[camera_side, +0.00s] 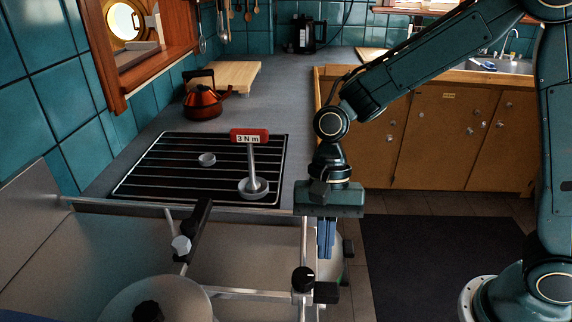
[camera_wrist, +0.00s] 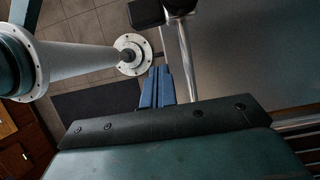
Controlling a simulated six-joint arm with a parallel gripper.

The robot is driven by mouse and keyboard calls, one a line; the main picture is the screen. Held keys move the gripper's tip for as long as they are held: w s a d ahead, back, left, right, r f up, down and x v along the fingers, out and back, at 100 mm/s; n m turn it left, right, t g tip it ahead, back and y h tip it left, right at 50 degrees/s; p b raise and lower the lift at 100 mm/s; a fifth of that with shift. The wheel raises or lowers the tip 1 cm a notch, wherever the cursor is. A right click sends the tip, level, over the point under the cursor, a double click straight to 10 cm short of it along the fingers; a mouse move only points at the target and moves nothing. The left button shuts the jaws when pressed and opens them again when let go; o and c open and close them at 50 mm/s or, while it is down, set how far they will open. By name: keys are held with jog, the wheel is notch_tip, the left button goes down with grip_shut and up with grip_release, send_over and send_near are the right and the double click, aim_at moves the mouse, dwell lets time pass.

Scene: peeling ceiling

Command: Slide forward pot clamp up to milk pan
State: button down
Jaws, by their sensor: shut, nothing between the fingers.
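My gripper (camera_side: 326,238) points down with its blue fingers together and empty, just right of a metal rail (camera_side: 303,240) at the stove's right end. The fingers also show in the wrist view (camera_wrist: 157,88), beside the rail and apparently apart from it. A black knob (camera_side: 303,280) and black blocks (camera_side: 326,292) sit along this rail. A black clamp-like bar (camera_side: 197,226) with a pale knob (camera_side: 181,245) stands further left. A round metal lid or pan (camera_side: 165,302) with a black knob is cut off by the bottom edge. I cannot tell which clamp is the forward one.
A hob grid (camera_side: 170,165) holds a red-handled tool marked 3 N m (camera_side: 250,137). A red kettle (camera_side: 203,103) and wooden board (camera_side: 235,75) stand behind it. A pale round thing (camera_side: 336,268) is partly hidden behind my fingers. Open floor with a dark mat (camera_side: 430,260) lies right.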

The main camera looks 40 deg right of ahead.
jog(key=v, duration=0.9)
jog(key=c, duration=1.4)
grip_release()
jog(key=shift+s+a+r, duration=0.1)
jog(key=shift+a+r, duration=0.05)
jog(key=shift+r, duration=0.05)
jog(key=shift+o, duration=1.2)
jog(key=shift+s+a+r+n, duration=0.1)
jog(key=shift+s+a+n, duration=0.05)
jog(key=shift+n, duration=0.15)
jog(key=n+t, duration=0.2)
jog(key=n, duration=0.4)
send_near(331, 288)
notch_tip(331, 288, up, 3)
jog(key=w, duration=0.2)
jog(key=s+d+r+n+t, duration=0.1)
jog(key=s+n+t, duration=0.3)
jog(key=s+n, duration=0.3)
jog(key=shift+n, duration=2.2)
jog(key=shift+f, duration=0.1)
jog(key=shift+w+x, duration=0.2)
jog(key=shift+x, duration=6.55)
